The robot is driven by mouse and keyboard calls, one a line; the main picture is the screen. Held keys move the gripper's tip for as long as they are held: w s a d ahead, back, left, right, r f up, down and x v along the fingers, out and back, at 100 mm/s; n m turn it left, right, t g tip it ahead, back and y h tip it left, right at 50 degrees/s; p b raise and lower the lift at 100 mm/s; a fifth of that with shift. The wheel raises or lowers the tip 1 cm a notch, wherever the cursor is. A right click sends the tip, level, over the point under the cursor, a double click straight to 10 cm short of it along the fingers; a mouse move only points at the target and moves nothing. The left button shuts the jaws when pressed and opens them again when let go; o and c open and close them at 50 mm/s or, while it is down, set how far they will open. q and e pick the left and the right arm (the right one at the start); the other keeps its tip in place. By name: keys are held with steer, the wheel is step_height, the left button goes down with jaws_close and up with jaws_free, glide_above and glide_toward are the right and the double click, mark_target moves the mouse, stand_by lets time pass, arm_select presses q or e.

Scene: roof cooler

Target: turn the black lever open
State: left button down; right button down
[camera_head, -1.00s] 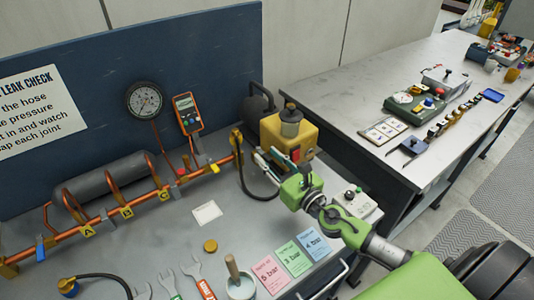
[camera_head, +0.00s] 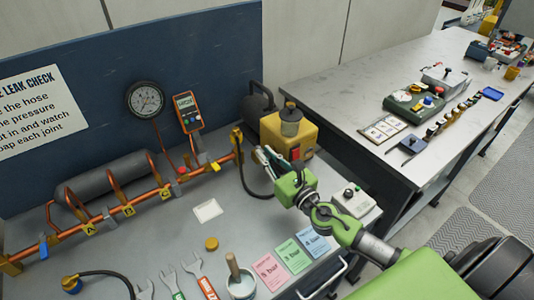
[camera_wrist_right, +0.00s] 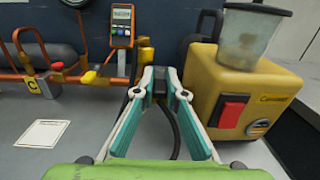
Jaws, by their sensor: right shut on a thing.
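My right gripper (camera_head: 261,152) reaches in from the lower right, beside the yellow compressor (camera_head: 292,133). In the right wrist view its two teal fingers (camera_wrist_right: 160,82) are closed on a dark, blocky piece (camera_wrist_right: 160,88), which looks like the black lever. The fingers hide most of it, so its angle and mounting cannot be told. A brass fitting (camera_wrist_right: 145,52) stands just behind the fingertips. The black hose (camera_head: 249,190) hangs from the copper pipe's right end and curves below the gripper. My left gripper is in neither view.
The copper pipe (camera_head: 110,214) with red, yellow and blue handles runs along the bench. A pressure gauge (camera_head: 146,99) and an orange meter (camera_head: 188,112) stand behind it.

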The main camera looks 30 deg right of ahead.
steer(key=shift+w+a+m+g+h+p, duration=0.1)
steer(key=shift+a+m+g+h+p, duration=0.35)
steer(key=shift+m+h, duration=1)
steer(key=shift+w+a+m+g+h+p, duration=0.1)
steer(key=shift+a+m+g+h+p, duration=0.45)
steer(key=shift+h, duration=1.4)
steer(key=shift+w+a+m+g+h+p, duration=0.1)
steer(key=shift+a+m+h+p, duration=0.4)
steer(key=shift+m+h, duration=1.1)
steer(key=shift+d+h, duration=0.1)
steer(key=shift+h, duration=0.3)
steer(key=c, duration=2)
jaws_free()
steer(key=shift+c, duration=0.2)
